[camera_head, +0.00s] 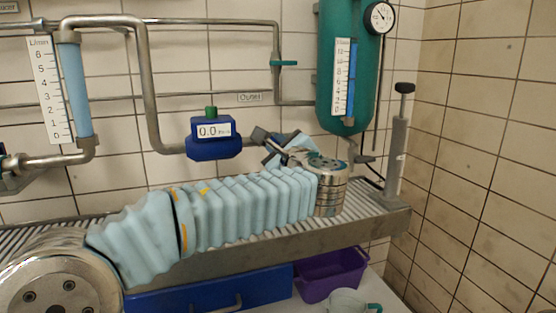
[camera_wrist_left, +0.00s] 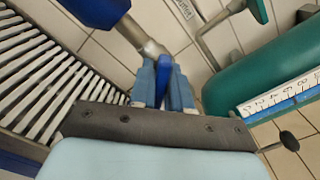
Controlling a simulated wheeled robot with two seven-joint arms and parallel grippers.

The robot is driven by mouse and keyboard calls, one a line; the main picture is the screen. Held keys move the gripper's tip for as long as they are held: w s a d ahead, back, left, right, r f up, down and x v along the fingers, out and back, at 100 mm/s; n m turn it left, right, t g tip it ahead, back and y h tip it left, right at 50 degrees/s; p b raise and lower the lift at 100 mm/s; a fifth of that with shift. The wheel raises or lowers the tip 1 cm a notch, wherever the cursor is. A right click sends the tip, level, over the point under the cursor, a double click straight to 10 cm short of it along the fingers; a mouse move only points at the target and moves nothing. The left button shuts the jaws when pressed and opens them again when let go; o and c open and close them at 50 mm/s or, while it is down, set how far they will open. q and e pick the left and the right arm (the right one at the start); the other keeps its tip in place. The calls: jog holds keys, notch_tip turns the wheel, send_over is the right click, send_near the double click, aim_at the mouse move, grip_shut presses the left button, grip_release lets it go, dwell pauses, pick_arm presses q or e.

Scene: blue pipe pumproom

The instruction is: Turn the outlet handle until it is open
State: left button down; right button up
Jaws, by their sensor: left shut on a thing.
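My left gripper (camera_head: 282,143) reaches in from the left over the grating to the pipe below the "Outlet" label (camera_head: 249,97). In the left wrist view its two light blue fingers (camera_wrist_left: 166,92) are shut on the dark blue outlet handle (camera_wrist_left: 166,72), which shows as a narrow strip between them. The grey outlet pipe (camera_wrist_left: 150,46) runs just beyond the fingertips. In the head view my wrist and fingers hide most of the handle, so its angle is hard to tell. The right gripper is not in view.
A blue flow meter (camera_head: 212,137) reading 0.0 sits left of the gripper. A green tank (camera_head: 338,75) with a level scale and a grey hand pump (camera_head: 397,150) stand to the right. A purple crate (camera_head: 331,277) lies below the grating (camera_head: 375,215).

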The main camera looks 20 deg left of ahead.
pick_arm(q)
jog(key=n+b, duration=0.1)
jog(key=n, duration=0.1)
jog(key=n+b, duration=0.1)
jog(key=b, duration=0.1)
jog(key=shift+f+n, duration=0.4)
jog(key=n+b, duration=0.4)
jog(key=shift+a+f, duration=0.1)
jog(key=shift+n+b, duration=1.3)
jog(key=shift+n, duration=0.8)
jog(key=c, duration=1.2)
grip_release()
jog(key=shift+s, duration=0.1)
jog(key=shift+o, duration=0.2)
jog(key=v, duration=1.3)
jog(key=shift+s+d, duration=0.25)
jog(key=shift+s, duration=0.05)
